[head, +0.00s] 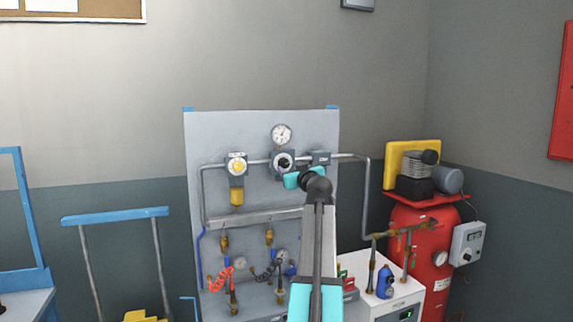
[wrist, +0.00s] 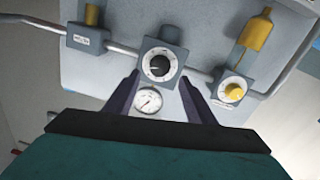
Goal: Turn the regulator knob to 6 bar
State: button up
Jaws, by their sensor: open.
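The regulator knob (head: 284,163) is a black knob on a white dial, on a grey block below a round pressure gauge (head: 281,134). In the wrist view, which is turned over, the knob (wrist: 158,67) is near the upper middle and the gauge (wrist: 148,100) lies below it. My gripper (wrist: 158,80) is open, its dark fingers to either side of the gauge, pointing towards the knob block. They appear apart from the knob. In the head view my arm's end is just below and right of the knob, its fingers hidden. The dial's numbers are too small to read.
A unit with a yellow knob (head: 237,167) is left of the regulator, with a yellow bowl below. A small grey block (head: 320,158) is to its right. Pipes run along the panel (head: 210,125). A red compressor tank (head: 415,250) stands at the right.

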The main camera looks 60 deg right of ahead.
aim_at(285, 164)
jog(key=shift+p+x, duration=0.9)
jog(key=shift+x, duration=2.3)
jog(key=c, duration=1)
jog(key=shift+c, duration=0.2)
jog(key=shift+f+b, duration=0.2)
jog(key=shift+b, duration=0.6)
jog(key=n+b, duration=0.1)
jog(key=b, duration=0.2)
jog(key=shift+r, duration=0.15)
jog(key=o, duration=1)
